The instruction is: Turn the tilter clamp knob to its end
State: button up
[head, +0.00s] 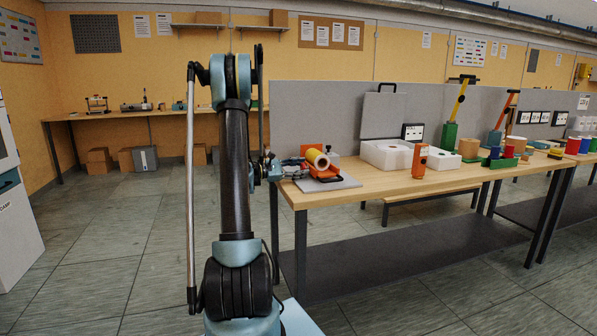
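A small orange device, probably the tilter (328,172), stands on a grey plate (335,184) at the near left corner of the wooden table. A yellow roll (317,159) lies tilted on top of it. My arm rises upright in front of the table's left end. My gripper (279,170) is low at the left side of the device, partly hidden behind my arm. Its fingers are too small to tell apart, and I cannot tell whether it touches the device. I cannot make out the clamp knob clearly.
A grey panel (320,110) stands behind. Floor to the left is clear. A white cabinet (14,205) stands at the far left.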

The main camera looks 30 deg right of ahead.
jog(key=shift+s, duration=0.15)
jog(key=n, duration=0.9)
jog(key=shift+w+a, duration=0.3)
jog(key=v, duration=1.6)
jog(key=s+a+m+t+y, duration=0.2)
jog(key=s+a+m+y, duration=0.1)
jog(key=s, duration=0.5)
jog(key=s+a+m+t+y, duration=0.2)
jog(key=s+a+m+y, duration=0.2)
jog(key=s+a, duration=0.4)
jog(key=shift+s+f+m+y, duration=0.25)
jog(key=shift+s+m+y, duration=0.05)
jog(key=shift+s+y, duration=0.55)
jog(key=shift+w+a, duration=0.1)
jog(key=shift+a, duration=0.05)
